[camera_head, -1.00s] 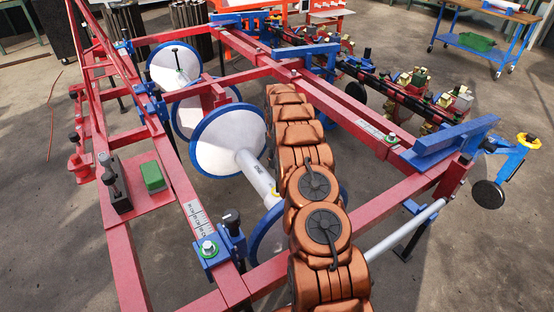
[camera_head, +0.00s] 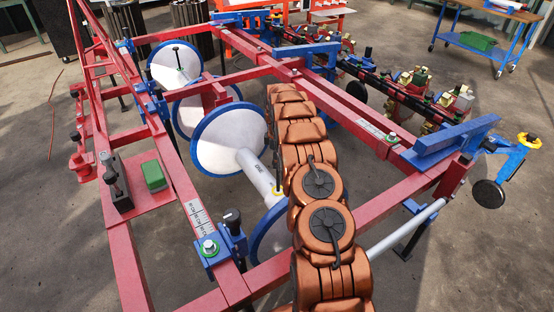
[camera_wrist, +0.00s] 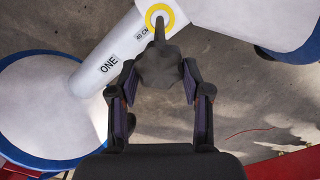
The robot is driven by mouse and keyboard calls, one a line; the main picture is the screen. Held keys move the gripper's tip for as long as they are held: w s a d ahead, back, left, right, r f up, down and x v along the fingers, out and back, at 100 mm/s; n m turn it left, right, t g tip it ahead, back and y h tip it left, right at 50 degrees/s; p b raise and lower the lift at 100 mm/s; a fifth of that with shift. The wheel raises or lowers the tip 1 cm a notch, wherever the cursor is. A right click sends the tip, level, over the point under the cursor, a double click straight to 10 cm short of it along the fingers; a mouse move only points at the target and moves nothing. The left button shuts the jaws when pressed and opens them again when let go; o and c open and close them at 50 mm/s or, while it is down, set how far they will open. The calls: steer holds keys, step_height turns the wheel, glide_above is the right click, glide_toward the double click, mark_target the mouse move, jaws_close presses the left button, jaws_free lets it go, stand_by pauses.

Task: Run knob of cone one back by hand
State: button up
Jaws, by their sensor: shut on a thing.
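The tube of cone one (camera_wrist: 115,58) is light grey and marked ONE and 40 CM in the wrist view. A yellow ring (camera_wrist: 170,15) is on it, and a dark stem runs from there to the dark grey knob (camera_wrist: 158,66). My gripper (camera_wrist: 157,74) is shut on the knob, one finger on each side. In the head view the tube (camera_head: 255,172) joins a white, blue-rimmed disc (camera_head: 228,138). My copper arm hides my gripper and the knob there.
Red frame beams (camera_head: 375,215) with blue brackets enclose the tube on both sides. A second white disc (camera_head: 190,112) stands farther back. A green box (camera_head: 154,176) sits on a red plate at left. Bare concrete floor lies around.

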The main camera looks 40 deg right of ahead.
stand_by(0.4)
steer(key=o, duration=1.2)
steer(key=shift+c, duration=0.2)
step_height(320, 180, up, 12)
step_height(320, 180, up, 12)
stand_by(0.8)
